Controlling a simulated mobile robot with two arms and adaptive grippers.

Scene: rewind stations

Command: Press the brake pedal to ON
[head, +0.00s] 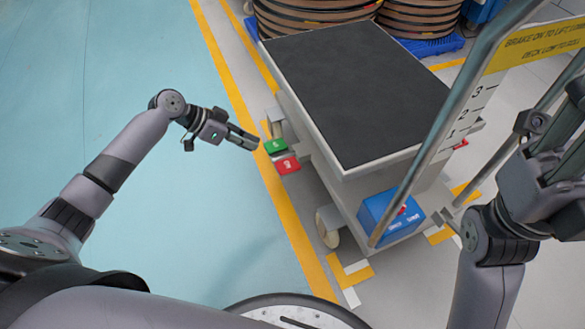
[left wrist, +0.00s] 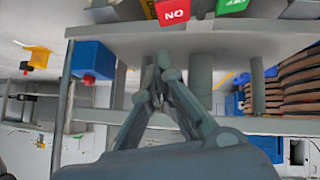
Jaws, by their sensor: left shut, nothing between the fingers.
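The brake pedals sit low on the left side of the lift cart. The red pedal (head: 287,163) is the nearer one, and the green pedal (head: 275,146) is just beyond it. In the left wrist view the red pedal (left wrist: 173,12) reads ON upside down, beside the green pedal (left wrist: 231,5), both cut by the top edge. My left gripper (head: 254,142) is shut and empty, pointing at the pedals from the left; its closed tips (left wrist: 160,60) appear apart from the red pedal. My right gripper (head: 560,150) is at the right edge by the cart handle; its finger opening is unclear.
The cart has a black deck (head: 350,85), a grey push handle (head: 455,110) and a blue box (head: 390,215) with a red part. A caster (head: 328,227) stands near the front. Large reels (head: 310,12) stand behind. The teal floor (head: 70,90) at left is clear.

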